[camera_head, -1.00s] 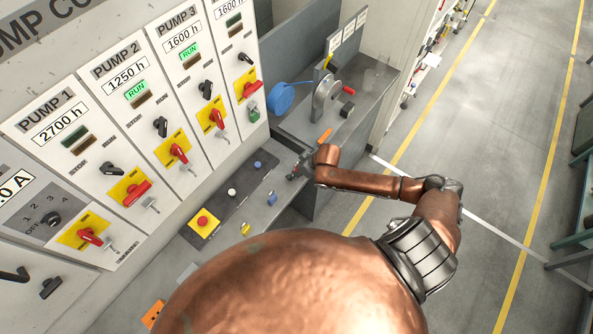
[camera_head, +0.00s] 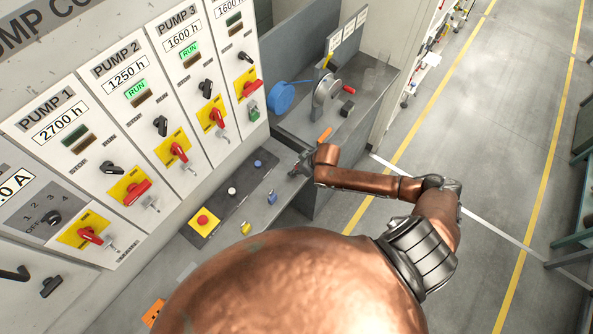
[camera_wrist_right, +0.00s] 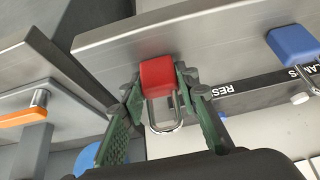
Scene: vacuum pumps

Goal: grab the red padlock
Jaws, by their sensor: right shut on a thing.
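The red padlock (camera_wrist_right: 157,76) shows in the right wrist view, its red body between the two green fingers of my right gripper (camera_wrist_right: 158,90). Its metal shackle (camera_wrist_right: 165,118) points toward the wrist. My right gripper is shut on the padlock at the edge of the grey bench. In the head view my right gripper (camera_head: 300,166) is small at the bench edge, and a bit of red shows at its tip. My left gripper is not in view.
A blue padlock (camera_wrist_right: 294,46) lies beside it on the bench; it also shows in the head view (camera_head: 271,197). An orange-handled part (camera_wrist_right: 22,117) is at the left. Pump panels with red switches (camera_head: 137,193) stand left; the floor (camera_head: 480,130) at right is clear.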

